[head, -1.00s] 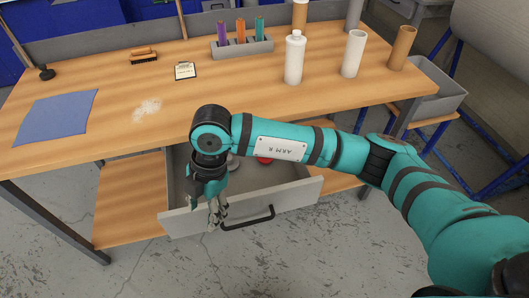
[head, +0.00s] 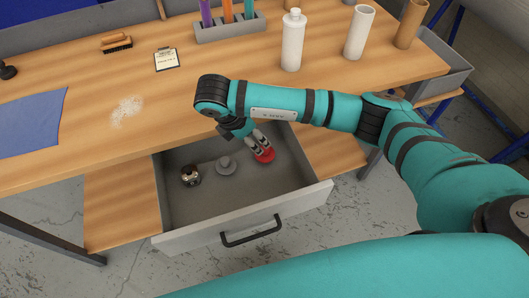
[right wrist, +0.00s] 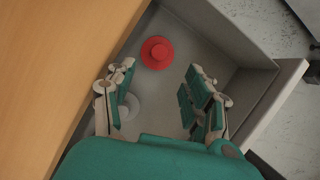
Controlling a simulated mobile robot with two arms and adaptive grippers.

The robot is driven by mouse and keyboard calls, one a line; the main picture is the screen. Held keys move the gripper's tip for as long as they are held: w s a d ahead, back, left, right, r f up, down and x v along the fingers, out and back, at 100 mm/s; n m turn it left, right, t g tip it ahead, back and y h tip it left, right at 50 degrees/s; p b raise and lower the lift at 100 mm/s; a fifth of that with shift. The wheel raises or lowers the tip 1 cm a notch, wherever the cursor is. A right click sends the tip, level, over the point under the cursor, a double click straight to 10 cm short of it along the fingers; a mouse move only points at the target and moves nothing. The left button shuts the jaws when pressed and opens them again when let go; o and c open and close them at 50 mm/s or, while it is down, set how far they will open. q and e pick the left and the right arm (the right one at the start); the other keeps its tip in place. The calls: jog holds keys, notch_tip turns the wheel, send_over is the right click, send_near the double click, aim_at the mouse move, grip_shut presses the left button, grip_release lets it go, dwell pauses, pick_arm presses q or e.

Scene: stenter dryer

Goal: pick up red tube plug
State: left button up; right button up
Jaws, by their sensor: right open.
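The red tube plug (head: 265,155) sits in the open drawer (head: 207,208), toward its back right, with its far part hidden by my right gripper in the head view. In the right wrist view the red plug (right wrist: 157,52) stands on the drawer floor, a round disc with a raised knob, beyond and between the fingertips. My right gripper (head: 259,143) is open and empty, pointing down over the plug; it also shows in the right wrist view (right wrist: 158,82). My left gripper is not in view.
A grey plug (head: 226,166) and a dark metallic piece (head: 190,176) lie left of the red plug in the drawer. The table edge overhangs the drawer's back.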

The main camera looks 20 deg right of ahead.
aim_at(263, 148)
jog(key=x, duration=0.3)
jog(key=shift+d+f, duration=0.15)
jog(key=shift+f, duration=0.2)
jog(key=shift+w+d+f+p, duration=0.15)
jog(key=shift+f+p, duration=0.2)
jog(key=x, duration=0.3)
jog(key=shift+f+p, duration=0.35)
jog(key=shift+p, duration=0.05)
jog(key=shift+w+d+f, duration=0.1)
jog(key=shift+d+f, duration=0.05)
jog(key=shift+f, duration=0.25)
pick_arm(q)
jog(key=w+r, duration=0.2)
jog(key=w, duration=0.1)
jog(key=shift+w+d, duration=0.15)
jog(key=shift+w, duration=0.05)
pick_arm(e)
jog(key=c, duration=1.1)
jog(key=shift+o, duration=0.2)
